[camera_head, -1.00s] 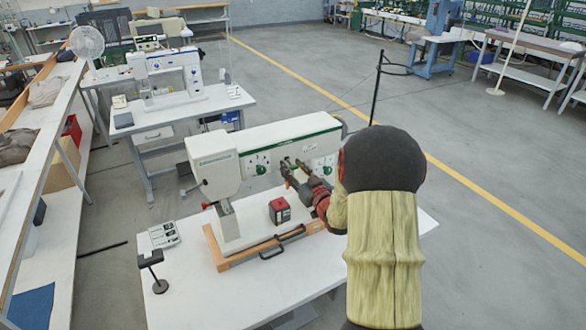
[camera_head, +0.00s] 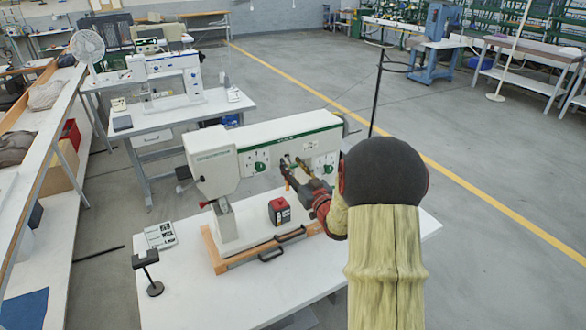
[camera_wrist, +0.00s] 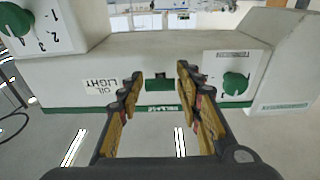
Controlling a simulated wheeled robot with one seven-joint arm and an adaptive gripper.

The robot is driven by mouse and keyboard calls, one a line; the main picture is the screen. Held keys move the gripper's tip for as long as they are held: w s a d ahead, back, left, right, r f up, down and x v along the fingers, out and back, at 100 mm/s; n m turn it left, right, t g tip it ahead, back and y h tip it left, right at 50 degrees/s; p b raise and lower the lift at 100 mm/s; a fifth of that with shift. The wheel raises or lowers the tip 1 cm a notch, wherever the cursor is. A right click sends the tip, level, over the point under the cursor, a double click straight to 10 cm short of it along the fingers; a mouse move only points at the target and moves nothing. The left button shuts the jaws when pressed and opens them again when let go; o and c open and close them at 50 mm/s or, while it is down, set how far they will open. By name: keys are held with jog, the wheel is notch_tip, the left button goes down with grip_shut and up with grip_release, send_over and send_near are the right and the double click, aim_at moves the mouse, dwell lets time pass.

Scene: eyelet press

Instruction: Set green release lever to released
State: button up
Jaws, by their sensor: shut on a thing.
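The white eyelet press (camera_head: 240,150) stands on a white table, its long arm running to the right. My gripper (camera_head: 286,166) is at the front face of this arm, between two green dials. In the wrist view, where the press appears upside down, my gripper (camera_wrist: 161,78) is closed around a small dark green piece, which I take for the green release lever (camera_wrist: 160,84). The fingers hide part of it, and its exact position is hard to read. A green dial (camera_wrist: 236,83) is right of the fingers, and an "OIL LIGHT" label (camera_wrist: 101,84) is left.
A red and black box (camera_head: 279,211) sits on the press base below my gripper. A black thread stand (camera_head: 377,90) rises behind my arm. A keypad (camera_head: 160,235) and a small black stand (camera_head: 149,272) are at the table's left. The front table area is clear.

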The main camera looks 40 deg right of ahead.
jog(key=o, duration=1.2)
jog(key=shift+c, duration=0.2)
jog(key=v, duration=1.2)
jog(key=shift+f, duration=0.15)
